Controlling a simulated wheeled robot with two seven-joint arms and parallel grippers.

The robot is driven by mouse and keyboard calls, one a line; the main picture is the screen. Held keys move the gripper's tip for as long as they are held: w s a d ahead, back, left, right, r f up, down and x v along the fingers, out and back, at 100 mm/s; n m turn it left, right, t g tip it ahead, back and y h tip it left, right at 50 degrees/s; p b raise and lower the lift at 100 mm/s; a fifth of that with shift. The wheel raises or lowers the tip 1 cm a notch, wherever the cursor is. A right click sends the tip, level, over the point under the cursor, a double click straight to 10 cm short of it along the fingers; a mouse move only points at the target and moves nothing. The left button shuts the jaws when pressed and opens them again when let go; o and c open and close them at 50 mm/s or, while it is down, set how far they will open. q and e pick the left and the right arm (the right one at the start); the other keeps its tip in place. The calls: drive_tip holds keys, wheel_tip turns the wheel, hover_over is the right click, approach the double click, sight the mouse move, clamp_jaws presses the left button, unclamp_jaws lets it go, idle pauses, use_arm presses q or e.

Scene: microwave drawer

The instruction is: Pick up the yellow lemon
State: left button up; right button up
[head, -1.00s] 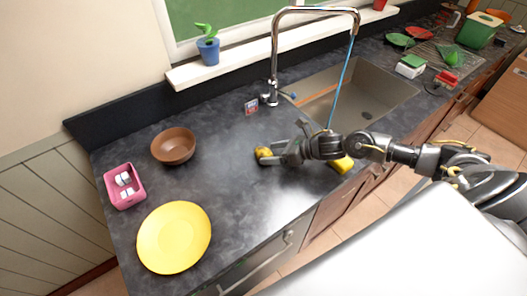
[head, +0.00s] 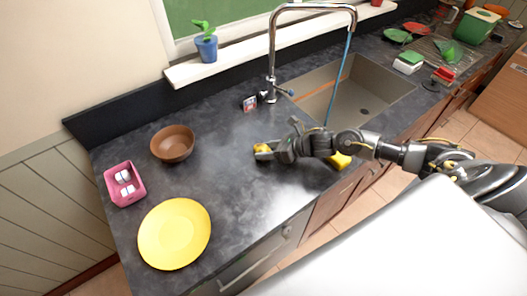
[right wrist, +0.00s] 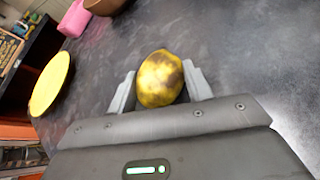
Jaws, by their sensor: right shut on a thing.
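The yellow lemon (head: 262,148) is at the middle of the dark counter in the head view, at the tip of my right gripper (head: 264,153). In the right wrist view the lemon (right wrist: 160,78), yellow with dark brown patches, sits between the two grey fingers of my right gripper (right wrist: 161,87). The right gripper is shut on the lemon. Whether the lemon touches the counter is hard to tell. My left gripper is not in view.
A brown bowl (head: 172,143), a pink container (head: 125,184) and a yellow plate (head: 174,234) stand on the counter to the left. The sink (head: 350,92) and tall faucet (head: 271,60) are behind right. A yellow sponge-like item (head: 340,161) lies beside my right arm.

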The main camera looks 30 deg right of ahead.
drive_tip(key=shift+r, duration=0.1)
drive_tip(key=shift+r, duration=0.5)
drive_tip(key=shift+s+d+r+b, duration=1.4)
drive_tip(key=shift+d+r, duration=0.5)
drive_tip(key=shift+r, duration=0.1)
drive_tip(key=shift+s+d+r+b, duration=1.3)
drive_tip(key=shift+d+r+b, duration=0.1)
drive_tip(key=shift+d+r, duration=0.55)
drive_tip(key=shift+s+d+r+b, duration=1.4)
drive_tip(key=shift+d+r, duration=0.45)
drive_tip(key=shift+r, duration=0.15)
drive_tip(key=shift+a, duration=0.1)
drive_tip(key=shift+n+g+y, duration=0.6)
drive_tip(key=shift+n+g, duration=0.1)
drive_tip(key=shift+n, duration=0.1)
drive_tip(key=a+f, duration=0.1)
drive_tip(key=a, duration=0.4)
drive_tip(key=a+f, duration=0.2)
drive_tip(key=a, duration=0.3)
drive_tip(key=a+f, duration=0.1)
drive_tip(key=a, duration=0.5)
drive_tip(key=shift+a+f, duration=0.1)
drive_tip(key=shift+f, duration=0.2)
drive_tip(key=shift+w, duration=0.1)
